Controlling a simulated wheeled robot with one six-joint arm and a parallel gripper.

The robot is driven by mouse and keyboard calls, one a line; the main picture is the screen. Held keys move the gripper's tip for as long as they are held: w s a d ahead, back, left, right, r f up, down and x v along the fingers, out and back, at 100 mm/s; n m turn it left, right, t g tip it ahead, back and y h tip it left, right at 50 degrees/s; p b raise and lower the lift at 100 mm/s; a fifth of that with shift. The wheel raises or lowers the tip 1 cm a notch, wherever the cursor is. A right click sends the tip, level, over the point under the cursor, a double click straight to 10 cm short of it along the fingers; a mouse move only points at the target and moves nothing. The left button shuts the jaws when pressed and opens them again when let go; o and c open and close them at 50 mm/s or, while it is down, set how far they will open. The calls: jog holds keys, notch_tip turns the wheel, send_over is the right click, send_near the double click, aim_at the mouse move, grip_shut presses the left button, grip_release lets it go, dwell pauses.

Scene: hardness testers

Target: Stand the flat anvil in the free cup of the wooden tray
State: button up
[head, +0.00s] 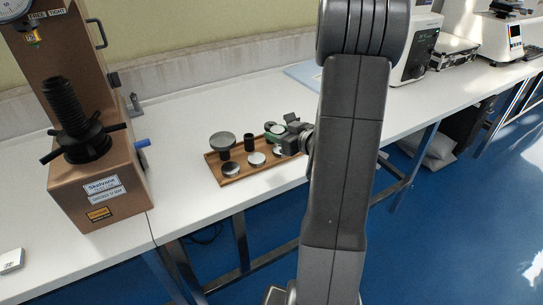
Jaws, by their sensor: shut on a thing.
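The wooden tray (213,170) lies on the white bench, left of my arm. My gripper (279,134) is over the tray's right back part and is shut on a small piece with a pale round face, which I take for the flat anvil (271,127). Much of that piece is hidden by the jaws, and its lower end cannot be made out. In the tray stand a wide grey disc on a dark stem (222,140) and a dark cylinder (249,143). Silver round pieces (256,159) sit along the front. I cannot tell which cup is free.
A brown hardness tester (105,185) with a black spindle stands left of the tray. A small grey item (135,103) is behind its right side. More instruments (415,50) stand at the back right. The bench between tester and tray is clear. The front edge is close to the tray.

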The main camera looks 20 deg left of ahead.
aim_at(250, 134)
jog(key=shift+s+a+f+n+g+y+b, duration=0.4)
jog(key=shift+s+a+f+n+g+b, duration=0.15)
jog(key=shift+s+f, duration=0.25)
jog(key=shift+s+a+g, duration=0.25)
jog(key=shift+a, duration=0.05)
jog(key=shift+w+a+b, duration=0.2)
jog(key=shift+w+a, duration=0.3)
jog(key=shift+a, duration=0.85)
jog(key=shift+w+a+b, duration=0.15)
jog(key=shift+w+a, duration=0.4)
jog(key=shift+a, duration=0.8)
jog(key=shift+w+a+b, duration=0.2)
jog(key=shift+w+a, duration=0.3)
jog(key=shift+a, duration=0.85)
jog(key=shift+d, duration=0.1)
jog(key=shift+f+b, duration=0.4)
jog(key=shift+f, duration=0.35)
jog(key=o, duration=1)
jog(key=shift+s, duration=0.1)
jog(key=shift+c, duration=1.2)
